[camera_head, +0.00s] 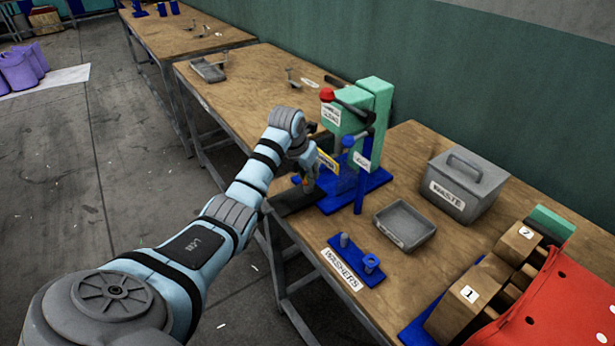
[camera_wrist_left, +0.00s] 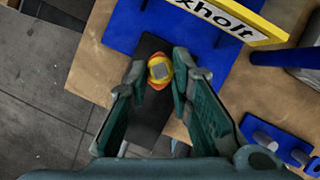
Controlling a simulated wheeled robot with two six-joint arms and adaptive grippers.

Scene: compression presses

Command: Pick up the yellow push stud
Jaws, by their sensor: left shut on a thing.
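The yellow push stud (camera_wrist_left: 158,63) shows in the left wrist view between my left fingertips, with a grey square top and an orange-red edge. My left gripper (camera_wrist_left: 161,74) is shut on it, one finger on each side. In the head view my left gripper (camera_head: 308,181) is at the front of the blue and green press (camera_head: 372,126), and the stud is mostly hidden there. A dark grey block (camera_wrist_left: 150,117) lies beneath the stud in the wrist view; whether the stud touches it I cannot tell. My right gripper is not in view.
A yellow lettered plate (camera_wrist_left: 235,20) is close beside the gripper. A blue washer stand (camera_head: 357,262), a grey tray (camera_head: 405,224) and a waste bin (camera_head: 466,186) stand to the right. Numbered wooden blocks (camera_head: 467,293) and a red panel (camera_head: 565,305) are at the lower right.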

